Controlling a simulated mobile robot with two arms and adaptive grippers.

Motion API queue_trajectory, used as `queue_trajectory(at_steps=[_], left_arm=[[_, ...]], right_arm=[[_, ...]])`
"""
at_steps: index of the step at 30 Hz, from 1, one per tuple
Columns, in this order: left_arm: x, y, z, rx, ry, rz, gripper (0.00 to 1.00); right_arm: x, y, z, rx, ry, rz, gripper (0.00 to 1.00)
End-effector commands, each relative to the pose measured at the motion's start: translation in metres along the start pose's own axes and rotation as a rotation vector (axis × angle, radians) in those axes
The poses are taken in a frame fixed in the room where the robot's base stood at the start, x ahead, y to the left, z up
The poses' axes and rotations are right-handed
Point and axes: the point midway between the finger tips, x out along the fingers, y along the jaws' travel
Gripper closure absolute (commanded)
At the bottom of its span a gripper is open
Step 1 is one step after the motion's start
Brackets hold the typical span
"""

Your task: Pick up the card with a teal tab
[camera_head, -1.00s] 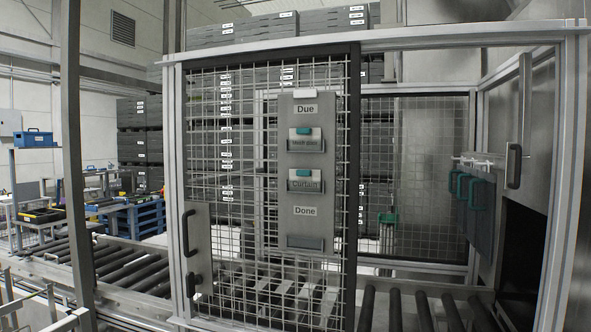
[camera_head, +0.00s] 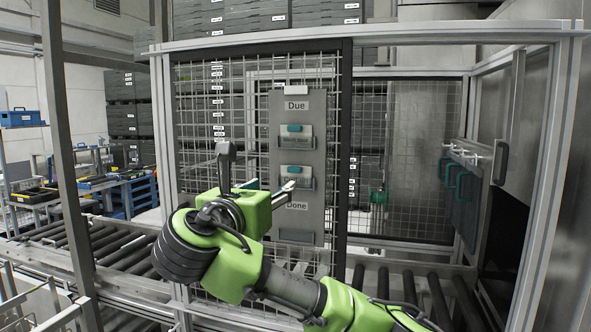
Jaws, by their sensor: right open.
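A grey board (camera_head: 283,105) labelled "Due" at the top and "Done" lower down hangs on the mesh door. An upper card with a teal tab (camera_head: 294,128) stands in the upper holder under "Due". A lower card with a teal tab (camera_head: 294,169) stands in the holder below, its face partly hidden by my gripper. My right gripper (camera_head: 257,168) is open and empty, in front of the mesh. My left gripper is not in view.
The mesh door (camera_head: 240,88) has a dark frame. A bottom holder (camera_head: 297,236) under "Done" shows no card. Teal-handled grey panels (camera_head: 468,205) hang at the right. Roller conveyors (camera_head: 410,285) run below.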

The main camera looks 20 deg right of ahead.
Motion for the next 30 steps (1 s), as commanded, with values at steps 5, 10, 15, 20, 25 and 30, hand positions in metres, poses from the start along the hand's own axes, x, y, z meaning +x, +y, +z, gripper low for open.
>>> queue_trajectory(at_steps=[5,10,15,20,25,30], left_arm=[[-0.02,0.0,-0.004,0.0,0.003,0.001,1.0],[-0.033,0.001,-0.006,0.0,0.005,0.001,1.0],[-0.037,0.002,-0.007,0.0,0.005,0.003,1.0],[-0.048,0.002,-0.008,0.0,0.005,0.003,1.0],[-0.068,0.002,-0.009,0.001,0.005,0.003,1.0],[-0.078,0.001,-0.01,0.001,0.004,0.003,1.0]], right_arm=[[0.035,-0.002,0.004,-0.003,0.004,-0.006,0.56],[0.066,-0.001,0.003,-0.002,0.004,-0.004,0.56],[0.08,-0.001,0.0,0.001,0.003,-0.001,0.56],[0.09,-0.002,0.004,0.0,0.004,-0.003,0.56],[0.109,-0.003,0.009,-0.001,0.005,-0.002,0.56],[0.129,-0.003,0.007,0.0,0.004,-0.002,0.56]])
